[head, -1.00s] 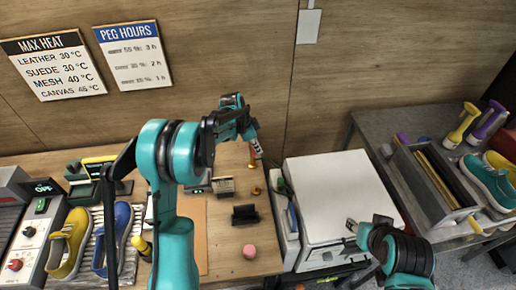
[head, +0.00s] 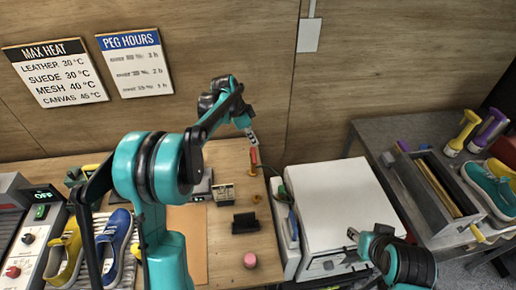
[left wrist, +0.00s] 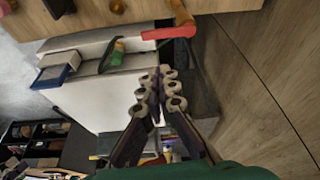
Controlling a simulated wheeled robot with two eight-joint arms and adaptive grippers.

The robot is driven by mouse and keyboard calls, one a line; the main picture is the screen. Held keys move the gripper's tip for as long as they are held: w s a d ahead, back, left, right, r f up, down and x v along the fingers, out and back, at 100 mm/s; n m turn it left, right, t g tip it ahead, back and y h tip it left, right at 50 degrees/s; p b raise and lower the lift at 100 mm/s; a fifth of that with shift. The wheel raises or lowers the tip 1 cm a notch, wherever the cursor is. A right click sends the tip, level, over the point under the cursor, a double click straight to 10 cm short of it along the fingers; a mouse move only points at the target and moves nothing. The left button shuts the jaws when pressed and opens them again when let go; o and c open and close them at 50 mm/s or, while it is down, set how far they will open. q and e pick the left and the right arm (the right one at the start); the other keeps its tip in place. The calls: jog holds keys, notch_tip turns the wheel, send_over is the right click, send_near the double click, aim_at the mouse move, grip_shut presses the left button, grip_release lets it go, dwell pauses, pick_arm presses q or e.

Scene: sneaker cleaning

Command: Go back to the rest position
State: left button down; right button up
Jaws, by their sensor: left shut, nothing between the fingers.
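My left gripper (head: 252,138) is at the back of the wooden table, near the wall. Its fingers are together with nothing between them, as the left wrist view also shows (left wrist: 160,88). A red-handled tool (head: 253,158) lies just below it in the head view, at the table's right edge; its red handle also shows in the left wrist view (left wrist: 168,33). My right gripper (head: 354,235) is over the front right part of the white box; its fingertips are small, and I cannot tell whether they are apart.
The white box (head: 335,195) stands right of the table. A grey bin (head: 430,192) and a teal sneaker (head: 485,188) are on the grey table. A blue sneaker (head: 117,235) and yellow sneaker (head: 67,255) stand left. A pink round piece (head: 250,260) and black holder (head: 245,222) are on the table.

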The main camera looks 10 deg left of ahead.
pick_arm(q)
jog(key=v, duration=0.2)
jog(key=shift+s+r, duration=0.15)
jog(key=shift+r, duration=0.15)
